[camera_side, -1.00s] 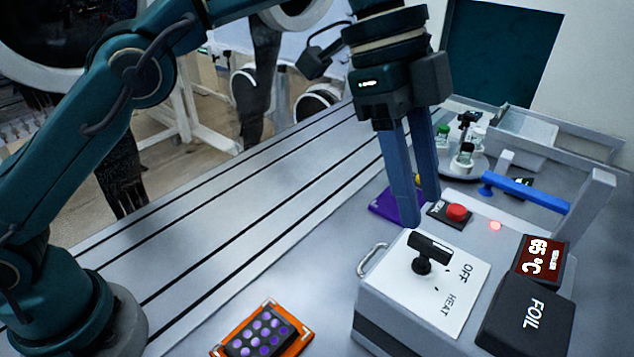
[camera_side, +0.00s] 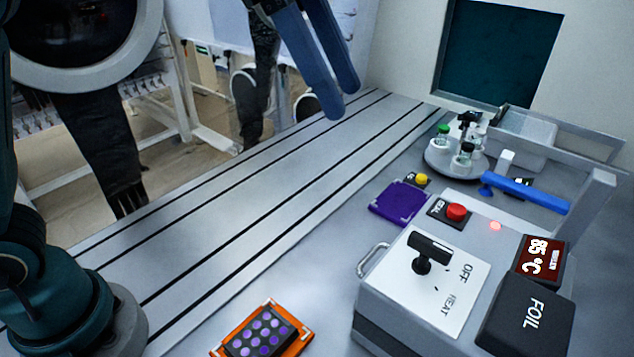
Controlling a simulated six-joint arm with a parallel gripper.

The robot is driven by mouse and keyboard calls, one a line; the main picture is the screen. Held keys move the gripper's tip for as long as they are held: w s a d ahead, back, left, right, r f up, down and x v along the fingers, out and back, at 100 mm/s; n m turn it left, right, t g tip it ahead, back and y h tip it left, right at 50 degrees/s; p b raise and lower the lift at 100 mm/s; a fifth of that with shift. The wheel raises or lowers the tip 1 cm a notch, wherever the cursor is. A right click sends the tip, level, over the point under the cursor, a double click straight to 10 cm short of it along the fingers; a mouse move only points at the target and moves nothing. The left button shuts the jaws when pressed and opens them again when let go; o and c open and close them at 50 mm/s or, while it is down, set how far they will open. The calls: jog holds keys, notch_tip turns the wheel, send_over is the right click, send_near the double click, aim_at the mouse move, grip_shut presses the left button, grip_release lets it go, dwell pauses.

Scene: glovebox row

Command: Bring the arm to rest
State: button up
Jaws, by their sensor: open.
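My gripper (camera_side: 342,100) shows at the top of the side view with its two blue fingers spread apart and nothing between them. It is raised above the far part of the grey slotted table (camera_side: 235,215), clear of everything on it. The gripper's body is cut off by the top edge of the picture. My arm's base stands at the lower left, and most of the arm is out of view.
A grey heater box (camera_side: 385,325) carries a black knob (camera_side: 424,262), a red button (camera_side: 456,212) and a display (camera_side: 541,260) reading 85 °C. An orange tray (camera_side: 300,345) of purple wells lies at the front. A purple pad (camera_side: 399,203) and a vial carousel (camera_side: 440,163) stand further back.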

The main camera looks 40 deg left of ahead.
jog(key=s+a+f+n+t+y, duration=0.2)
jog(key=s+a+f+n, duration=0.1)
jog(key=s+a+n, duration=0.5)
jog(key=s+a+f+n+y, duration=0.1)
jog(key=s+a+f+n, duration=0.2)
jog(key=f, duration=0.3)
jog(key=s+a+f+n+y, duration=0.1)
jog(key=s+a+f+n, duration=0.15)
jog(key=f, duration=0.25)
notch_tip(320, 180, up, 6)
jog(key=n+g+h, duration=0.6)
jog(key=n+h, duration=1)
jog(key=h, duration=0.1)
send_over(428, 240)
jog(key=s+a, duration=0.2)
jog(key=a, duration=0.4)
jog(key=f+n, duration=0.1)
jog(key=f, duration=0.1)
jog(key=w+d+f+n, duration=0.1)
jog(key=f, duration=0.1)
jog(key=w+d+f+n+t, duration=0.1)
jog(key=f, duration=0.2)
jog(key=shift+h, duration=0.3)
jog(key=shift+d, duration=2)
